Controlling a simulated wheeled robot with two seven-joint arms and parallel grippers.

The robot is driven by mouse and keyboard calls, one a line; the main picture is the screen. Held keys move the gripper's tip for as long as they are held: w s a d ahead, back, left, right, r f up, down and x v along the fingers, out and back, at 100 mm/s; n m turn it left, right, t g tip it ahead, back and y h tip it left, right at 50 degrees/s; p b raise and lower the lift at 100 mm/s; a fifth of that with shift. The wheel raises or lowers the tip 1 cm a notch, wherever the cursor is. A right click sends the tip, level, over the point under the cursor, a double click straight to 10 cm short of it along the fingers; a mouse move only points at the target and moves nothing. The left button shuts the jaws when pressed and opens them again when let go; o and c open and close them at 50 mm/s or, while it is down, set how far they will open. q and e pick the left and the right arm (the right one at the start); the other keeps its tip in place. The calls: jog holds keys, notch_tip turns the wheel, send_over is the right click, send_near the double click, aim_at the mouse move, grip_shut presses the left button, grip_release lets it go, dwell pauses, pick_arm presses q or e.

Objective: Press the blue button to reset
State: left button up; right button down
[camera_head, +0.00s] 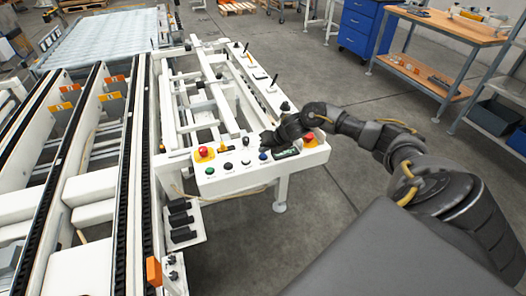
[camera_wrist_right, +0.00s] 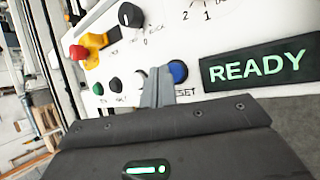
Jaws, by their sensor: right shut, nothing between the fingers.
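The blue button (camera_head: 263,156) sits on the white control panel (camera_head: 232,181), near its right end. In the right wrist view, the blue button (camera_wrist_right: 179,71) is round, with a partly covered label ending in "SET" below it. My right gripper (camera_head: 268,142) is over the panel beside the button. In the wrist view, its closed fingers (camera_wrist_right: 159,76) hold nothing and overlap the button's left side. I cannot tell whether they touch it. My left gripper is not in view.
A display (camera_wrist_right: 260,63) reading "READY" is right of the button. Black knobs (camera_wrist_right: 130,15), a green button (camera_wrist_right: 98,89), a black button (camera_wrist_right: 116,85) and a red emergency stop (camera_wrist_right: 78,52) share the panel. Another red stop (camera_head: 309,138) is close to my right arm.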

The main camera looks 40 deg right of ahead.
aim_at(265, 156)
jog(key=shift+r, duration=0.1)
notch_tip(265, 156, up, 5)
jog(key=p, duration=0.4)
dwell(0.4)
dwell(0.4)
